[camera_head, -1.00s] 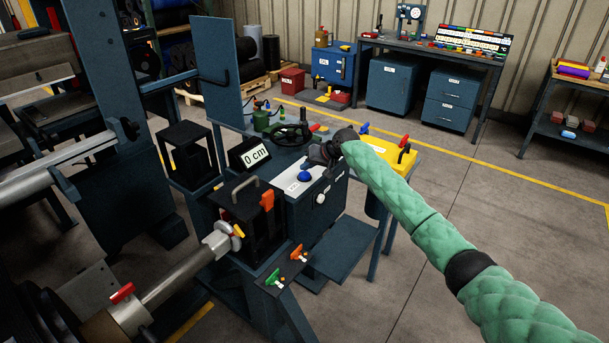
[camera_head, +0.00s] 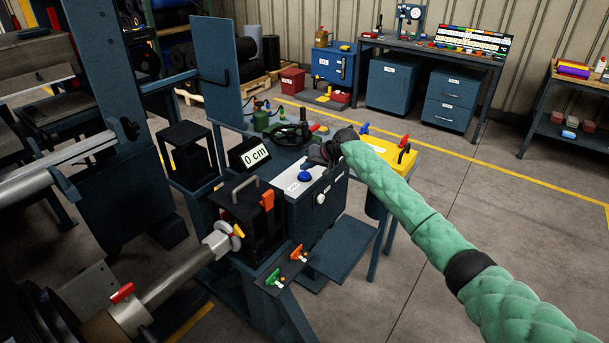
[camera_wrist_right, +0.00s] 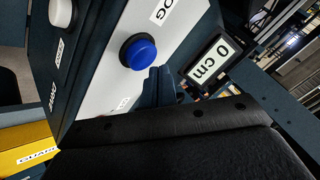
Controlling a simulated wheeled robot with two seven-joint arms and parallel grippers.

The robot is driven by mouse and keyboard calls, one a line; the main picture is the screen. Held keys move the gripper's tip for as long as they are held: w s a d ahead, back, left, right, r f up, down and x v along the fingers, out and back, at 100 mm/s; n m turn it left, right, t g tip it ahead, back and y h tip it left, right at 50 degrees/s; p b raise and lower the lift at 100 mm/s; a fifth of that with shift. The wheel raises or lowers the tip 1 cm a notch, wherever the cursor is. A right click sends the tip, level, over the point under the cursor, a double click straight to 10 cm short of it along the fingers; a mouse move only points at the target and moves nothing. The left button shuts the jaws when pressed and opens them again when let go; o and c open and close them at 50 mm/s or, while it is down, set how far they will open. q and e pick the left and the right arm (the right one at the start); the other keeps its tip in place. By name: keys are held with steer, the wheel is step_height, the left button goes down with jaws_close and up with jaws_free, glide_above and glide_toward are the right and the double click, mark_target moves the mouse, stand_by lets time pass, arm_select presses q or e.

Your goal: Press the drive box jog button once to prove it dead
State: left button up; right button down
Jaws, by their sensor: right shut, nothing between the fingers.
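The drive box (camera_head: 318,202) has a pale top plate with a blue domed jog button (camera_head: 305,176) on it. In the right wrist view the blue button (camera_wrist_right: 138,52) stands beside lettering ending in "OG". My right gripper (camera_head: 318,157) is just above and behind the button, near the plate's far edge. In the right wrist view its shut dark fingertips (camera_wrist_right: 160,85) are close beside the button; I cannot tell whether they touch it. My left gripper is not in view.
A "0 cm" display (camera_head: 255,155) stands left of the button. A black handwheel (camera_head: 292,134) is behind. A white knob (camera_head: 320,198) is on the box front. A yellow box (camera_head: 388,154) stands to the right. Orange and green levers (camera_head: 273,278) sit in front.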

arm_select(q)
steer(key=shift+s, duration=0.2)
arm_select(e)
steer(key=shift+f, duration=0.1)
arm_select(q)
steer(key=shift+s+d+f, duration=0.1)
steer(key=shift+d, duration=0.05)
arm_select(e)
steer(key=shift+f, duration=0.3)
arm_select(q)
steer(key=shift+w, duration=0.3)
